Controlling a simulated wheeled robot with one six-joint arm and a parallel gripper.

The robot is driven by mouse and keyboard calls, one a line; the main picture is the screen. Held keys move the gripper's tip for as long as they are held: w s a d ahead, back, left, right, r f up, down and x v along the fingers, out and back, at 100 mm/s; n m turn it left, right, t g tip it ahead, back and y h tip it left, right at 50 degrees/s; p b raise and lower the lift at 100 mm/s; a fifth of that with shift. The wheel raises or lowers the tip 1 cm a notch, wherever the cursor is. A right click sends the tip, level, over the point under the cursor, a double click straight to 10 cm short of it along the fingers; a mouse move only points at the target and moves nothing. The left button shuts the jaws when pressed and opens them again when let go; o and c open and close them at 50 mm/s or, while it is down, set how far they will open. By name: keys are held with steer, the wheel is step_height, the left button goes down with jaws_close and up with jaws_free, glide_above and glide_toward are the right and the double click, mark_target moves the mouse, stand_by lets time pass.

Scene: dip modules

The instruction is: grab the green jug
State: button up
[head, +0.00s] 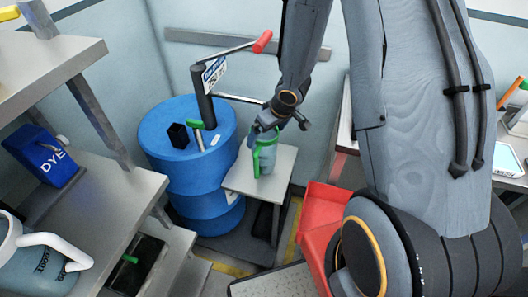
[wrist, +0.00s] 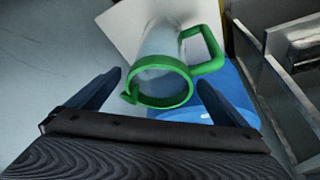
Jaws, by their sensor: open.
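The green jug (head: 267,158) stands upright on a small grey table in the head view, with a pale, clear-looking body and a green handle. In the wrist view the jug (wrist: 160,45) shows its green rim and spout towards me, and its green handle points to the upper right. My gripper (head: 264,131) is at the top of the jug in the head view and partly covers it. In the wrist view my gripper (wrist: 158,77) is open, with one dark blue finger on each side of the rim. I cannot tell whether either finger touches the jug.
A blue drum (head: 165,150) with a hand pump stands just left of the small table (head: 240,180). A red bin (head: 318,212) is to the right. Grey shelves (head: 120,190) with a blue dye container (head: 45,155) are at the left.

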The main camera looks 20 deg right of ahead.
mark_target(262, 155)
steer(key=x, duration=0.3)
steer(key=shift+w+f, duration=0.1)
steer(key=shift+f, duration=0.1)
steer(key=c, duration=1.8)
steer(key=shift+r, duration=0.15)
steer(key=shift+a, duration=0.1)
